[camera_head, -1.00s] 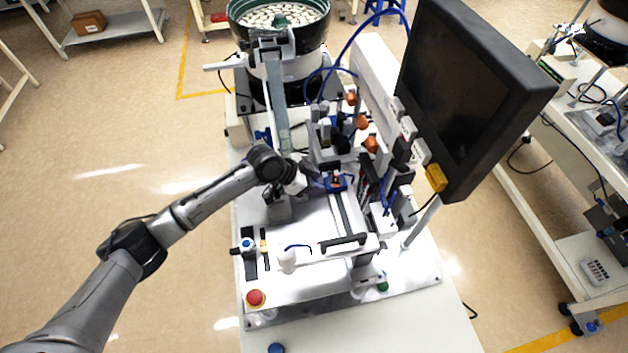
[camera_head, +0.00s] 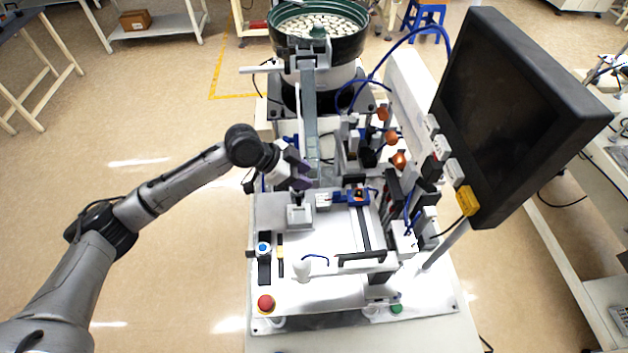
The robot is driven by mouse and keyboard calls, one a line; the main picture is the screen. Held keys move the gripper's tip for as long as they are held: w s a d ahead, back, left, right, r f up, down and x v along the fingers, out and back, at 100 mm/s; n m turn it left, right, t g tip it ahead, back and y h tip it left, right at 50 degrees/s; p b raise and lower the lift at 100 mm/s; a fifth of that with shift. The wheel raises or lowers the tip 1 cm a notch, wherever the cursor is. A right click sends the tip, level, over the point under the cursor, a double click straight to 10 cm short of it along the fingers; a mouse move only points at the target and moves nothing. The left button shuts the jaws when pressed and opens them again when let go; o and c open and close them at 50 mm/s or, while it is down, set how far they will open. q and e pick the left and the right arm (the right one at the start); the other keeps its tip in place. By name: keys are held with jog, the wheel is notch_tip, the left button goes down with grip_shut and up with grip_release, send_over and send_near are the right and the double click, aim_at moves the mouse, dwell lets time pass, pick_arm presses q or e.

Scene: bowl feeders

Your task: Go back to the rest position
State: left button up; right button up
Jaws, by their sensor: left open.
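My left gripper (camera_head: 300,188) is open, with its arm reaching in from the left side. It hovers over the left part of the feeder machine, just above a small grey block (camera_head: 299,215) on the machine's white plate (camera_head: 335,238). I cannot tell whether the fingertips touch the block. Nothing shows between the fingers. My right gripper is not in view.
A bowl feeder (camera_head: 318,45) full of pale parts stands at the back. A black monitor (camera_head: 510,110) rises at the right. Orange-capped fittings (camera_head: 398,160) and a red button (camera_head: 265,304) are on the machine. The floor at left (camera_head: 130,130) is clear.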

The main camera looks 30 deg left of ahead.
pick_arm(q)
jog(key=shift+s+a+r, duration=0.25)
jog(key=shift+a+r, duration=0.05)
jog(key=shift+r, duration=0.1)
dwell(0.3)
